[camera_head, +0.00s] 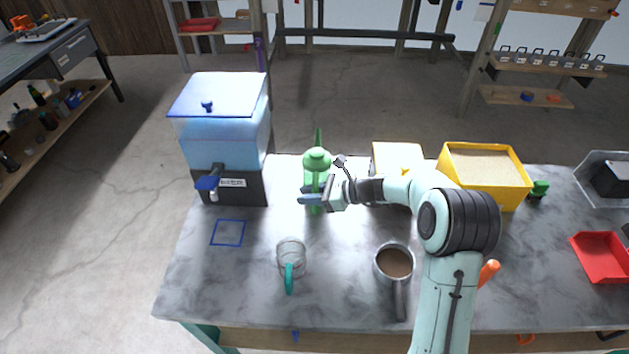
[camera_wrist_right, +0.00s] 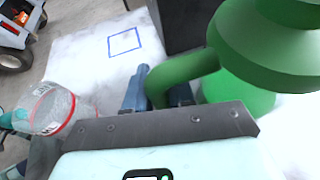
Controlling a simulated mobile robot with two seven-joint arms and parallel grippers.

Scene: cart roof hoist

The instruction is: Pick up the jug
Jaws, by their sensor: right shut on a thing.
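The green jug (camera_head: 316,165) has a rounded top and is at the back of the marble-topped table, right of the water dispenser. It also shows large in the right wrist view (camera_wrist_right: 265,45), with a curved handle. My right gripper (camera_head: 312,196) reaches it from the right and is shut on its handle, with a blue finger on each side. The jug looks upright; whether its base touches the table is unclear. The gripper hides part of the jug. My left gripper is not in view.
A blue-lidded water dispenser (camera_head: 225,135) stands close left, above a blue square outline (camera_head: 228,233). A clear cup with teal handle (camera_head: 291,256) and a metal mug of brown contents (camera_head: 394,263) stand in front. A yellow bin (camera_head: 488,196) is right.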

